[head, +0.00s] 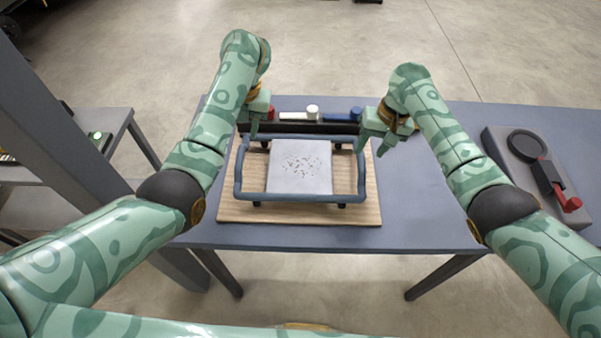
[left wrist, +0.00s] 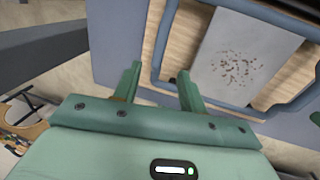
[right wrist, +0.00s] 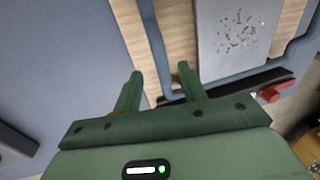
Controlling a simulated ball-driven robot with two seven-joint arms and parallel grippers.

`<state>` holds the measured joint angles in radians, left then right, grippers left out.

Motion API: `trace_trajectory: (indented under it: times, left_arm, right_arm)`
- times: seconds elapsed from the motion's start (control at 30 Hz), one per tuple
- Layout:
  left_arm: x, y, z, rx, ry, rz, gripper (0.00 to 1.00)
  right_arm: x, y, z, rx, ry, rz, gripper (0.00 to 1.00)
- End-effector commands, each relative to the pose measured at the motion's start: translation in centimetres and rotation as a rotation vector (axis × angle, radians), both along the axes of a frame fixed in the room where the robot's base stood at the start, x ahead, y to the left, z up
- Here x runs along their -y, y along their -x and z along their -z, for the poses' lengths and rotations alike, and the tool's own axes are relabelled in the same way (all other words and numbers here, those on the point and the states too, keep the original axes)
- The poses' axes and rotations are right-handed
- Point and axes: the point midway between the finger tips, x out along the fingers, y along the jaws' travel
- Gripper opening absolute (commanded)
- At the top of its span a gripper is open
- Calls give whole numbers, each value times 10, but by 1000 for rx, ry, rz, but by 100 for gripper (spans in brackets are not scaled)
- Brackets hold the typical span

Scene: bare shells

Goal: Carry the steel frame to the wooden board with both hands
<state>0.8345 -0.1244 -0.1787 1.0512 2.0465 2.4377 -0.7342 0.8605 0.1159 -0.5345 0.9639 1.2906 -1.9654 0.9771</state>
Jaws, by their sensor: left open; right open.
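The steel frame (head: 289,201), a blue-grey tubular frame around a pale speckled plate (head: 300,176), stands on small dark feet on the wooden board (head: 235,209) in the head view. The frame also shows in the left wrist view (left wrist: 160,50) and the right wrist view (right wrist: 154,40). My left gripper (head: 256,130) is above the frame's left far corner; in its wrist view the fingers (left wrist: 160,82) are open and empty beside the frame's bar. My right gripper (head: 370,145) is by the frame's right side; its fingers (right wrist: 158,82) are open and empty, apart from the bar as far as I can tell.
The blue-grey table (head: 425,215) holds a dark rack with red, white and blue items (head: 312,112) behind the board. A grey block with a black ring and red-handled tool (head: 528,147) lies at the right. A side shelf (head: 95,125) stands left. Table room is free right of the board.

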Motion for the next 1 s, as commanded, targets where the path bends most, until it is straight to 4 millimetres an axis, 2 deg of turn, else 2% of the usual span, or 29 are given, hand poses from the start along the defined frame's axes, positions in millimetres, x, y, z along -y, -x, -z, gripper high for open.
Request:
trace_trajectory:
  times: [0.1,0.2,0.33,0.87,0.93,1.0]
  left_arm:
    - [0,0,0,0,0,0,42]
    - [0,0,0,0,0,0,42]
    - [0,0,0,0,0,0,42]
    - [-1,0,1,3,-5,1,42]
    - [-10,-2,3,27,-43,11,42]
    - [-31,-8,6,87,-145,36,42]
  right_arm:
    - [5,-1,-24,3,0,0,42]
    - [8,-1,-38,2,0,-1,42]
    - [9,-1,-45,1,1,0,42]
    - [9,0,-45,0,1,-1,42]
    - [9,3,-41,5,2,-8,42]
    - [8,8,-31,19,7,-29,42]
